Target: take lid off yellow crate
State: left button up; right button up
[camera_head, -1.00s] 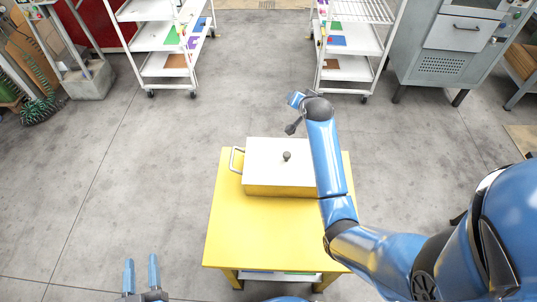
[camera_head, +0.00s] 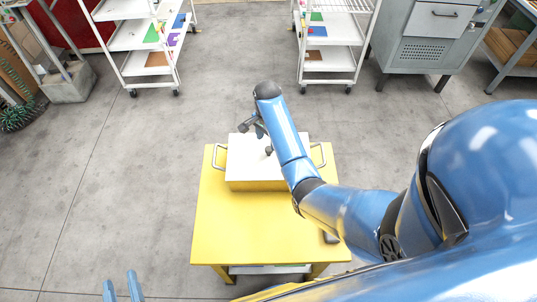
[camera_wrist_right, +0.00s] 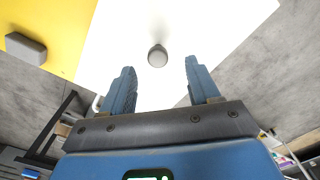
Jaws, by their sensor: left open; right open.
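The yellow crate (camera_head: 256,185) stands on a yellow table with its flat white lid (camera_head: 243,162) on top. A dark round knob (camera_head: 268,150) sits on the lid; in the right wrist view the knob (camera_wrist_right: 157,56) shows near the line between my fingertips, apparently beyond them. My right gripper (camera_head: 258,130) is over the lid, close to the knob; its spread fingers (camera_wrist_right: 160,66) are empty. My forearm hides part of the crate's right side. My left gripper (camera_head: 122,284) is open and empty at the lower left, away from the table.
The yellow table (camera_head: 225,225) has clear room in front of the crate. Metal handles (camera_head: 219,157) stick out at the crate's sides. A small grey block (camera_head: 330,238) lies near the table's right front. White shelf carts (camera_head: 140,62) and a grey cabinet (camera_head: 425,50) stand behind.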

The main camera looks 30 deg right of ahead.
aim_at(269, 148)
jog(key=shift+s+d+f+p, duration=0.15)
jog(key=shift+f+p, duration=0.15)
jog(key=shift+f, duration=1.4)
jog(key=shift+d+f+p, duration=0.1)
jog(key=shift+f+p, duration=0.15)
jog(key=shift+f, duration=1.4)
jog(key=shift+c, duration=0.2)
grip_shut()
